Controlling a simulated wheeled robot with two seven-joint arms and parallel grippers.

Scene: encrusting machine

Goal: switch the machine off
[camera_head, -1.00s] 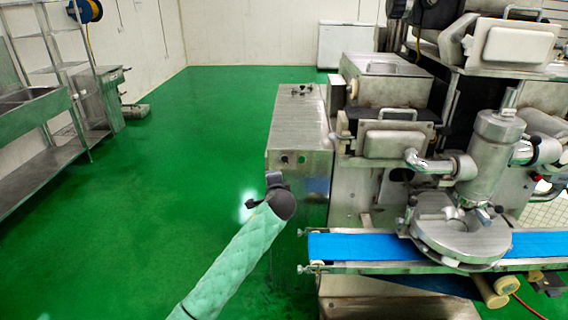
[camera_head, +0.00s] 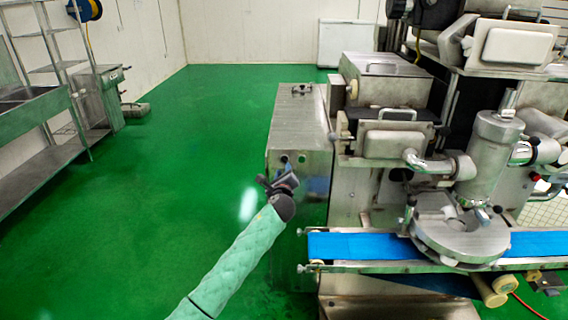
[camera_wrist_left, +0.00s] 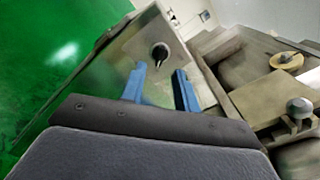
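The encrusting machine (camera_head: 385,145) stands on the right, with a metal cabinet (camera_head: 300,126) at its left side. Small round controls (camera_head: 285,158) show on the cabinet's front face. In the left wrist view, a black rotary knob (camera_wrist_left: 160,53) sits on the metal panel. My left gripper (camera_head: 272,182) is in front of that face. The left wrist view shows its two blue fingers (camera_wrist_left: 160,78) apart, with nothing between them. The knob appears just beyond the fingertips, in line with the gap; I see no contact. My right gripper is out of view.
A blue conveyor belt (camera_head: 365,246) runs below the machine's round metal head, right of my left arm. A steel sink bench (camera_head: 40,115) and shelving stand at the left wall. The green floor (camera_head: 180,160) between is clear.

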